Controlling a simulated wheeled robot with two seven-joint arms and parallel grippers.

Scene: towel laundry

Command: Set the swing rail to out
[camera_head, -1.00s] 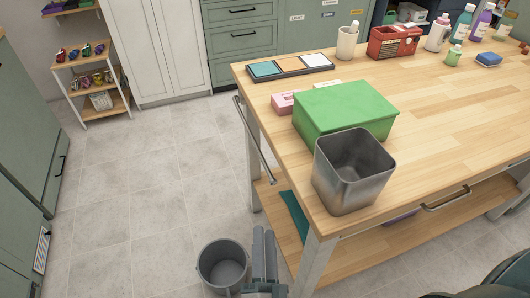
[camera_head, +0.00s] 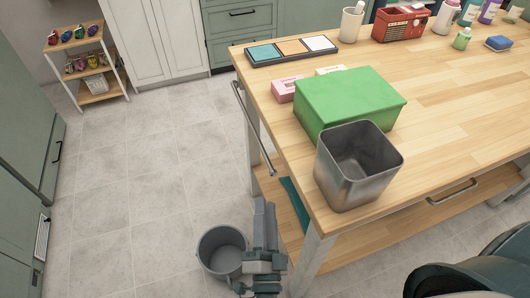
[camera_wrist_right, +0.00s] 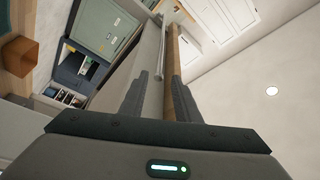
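The swing rail (camera_head: 253,130) is a thin grey metal bar along the left side of the wooden worktable (camera_head: 455,110). It runs alongside the table edge in the head view. In the right wrist view the rail (camera_wrist_right: 162,52) shows ahead, beyond the fingers and beside the table's wooden edge. My right gripper (camera_head: 265,208) is below the rail's near end in the head picture, left of the table's front leg. Its two fingers stand apart with nothing visible between them; the gripper (camera_wrist_right: 160,75) looks open in the wrist view. My left gripper is not in view.
A grey bucket (camera_head: 222,262) stands on the floor just left of my right gripper. A metal bin (camera_head: 345,190) and a green box (camera_head: 345,95) stand near the table's left end. A teal cloth (camera_head: 294,205) lies on the lower shelf.

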